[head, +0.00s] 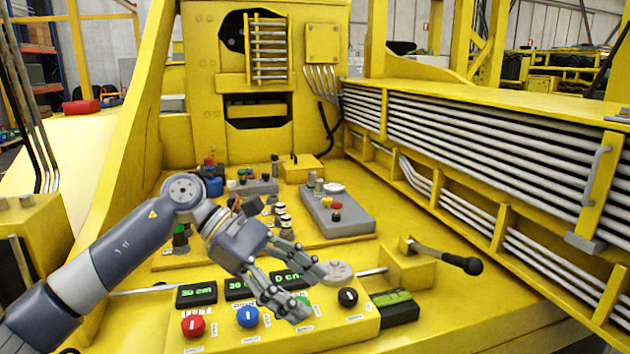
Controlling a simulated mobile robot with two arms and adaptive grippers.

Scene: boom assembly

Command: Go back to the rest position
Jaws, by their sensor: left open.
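My left gripper (303,288) hangs over the front control panel (345,325) in the head view, with its arm coming in from the left. Its two fingers are spread apart with nothing visible between them. The fingers hide part of the panel, including part of the green displays and a green knob. I cannot tell whether the fingertips touch the panel. My right gripper is not in view.
The panel carries a red knob (193,326), a blue knob (247,317) and a black knob (348,297). A lever (462,263) sticks out at right. A grey control box (338,211) stands behind. Yellow walls and pipes (480,140) bound the right side.

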